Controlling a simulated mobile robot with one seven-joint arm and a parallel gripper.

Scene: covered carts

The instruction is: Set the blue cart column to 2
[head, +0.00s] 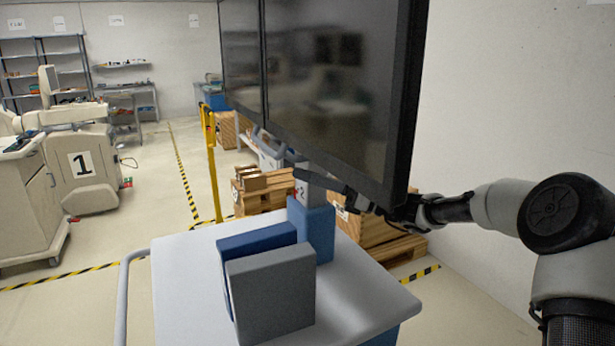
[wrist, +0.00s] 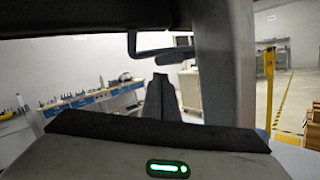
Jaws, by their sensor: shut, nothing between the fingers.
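The blue cart column (head: 318,238) stands on the pale cart top (head: 190,275) in the head view. A grey inner post (head: 303,190) rises from it, with a small dark mark that looks like a 2. A large dark double screen (head: 335,90) sits above the column. My gripper (head: 352,199) reaches in from the right, low beside the screen's bottom edge. It is shut and empty; its fingertips are dark and partly lost against the screen. Whether it touches the screen or post cannot be told. The wrist view shows a blurred pale post (wrist: 215,65) close by.
A grey box (head: 272,292) and a blue box (head: 255,240) stand on the cart top. A cart handle (head: 124,300) is at its left. Wooden crates (head: 265,190) and a yellow post (head: 213,165) stand behind. A cart marked 1 (head: 82,165) is at left. Open floor lies between.

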